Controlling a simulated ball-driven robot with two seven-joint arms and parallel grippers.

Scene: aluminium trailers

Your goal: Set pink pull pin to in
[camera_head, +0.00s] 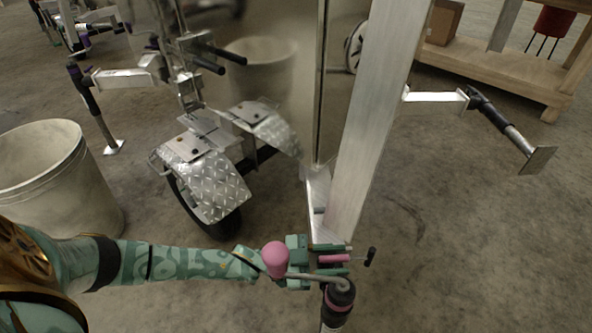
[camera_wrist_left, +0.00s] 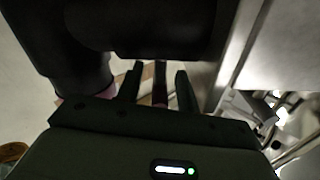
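The pink pull pin (camera_head: 335,259) is a short pink piece with a dark end, at the foot of the upright aluminium beam in the head view. My left gripper (camera_head: 318,258) reaches it from the left, its fingers beside the pin. In the left wrist view the two fingers (camera_wrist_left: 160,88) stand apart, with a dark pinkish bar, apparently the pin (camera_wrist_left: 160,70), between them. Whether the pin is in or out is hard to tell. My right gripper is not in view.
The aluminium beam (camera_head: 368,130) rises close behind.

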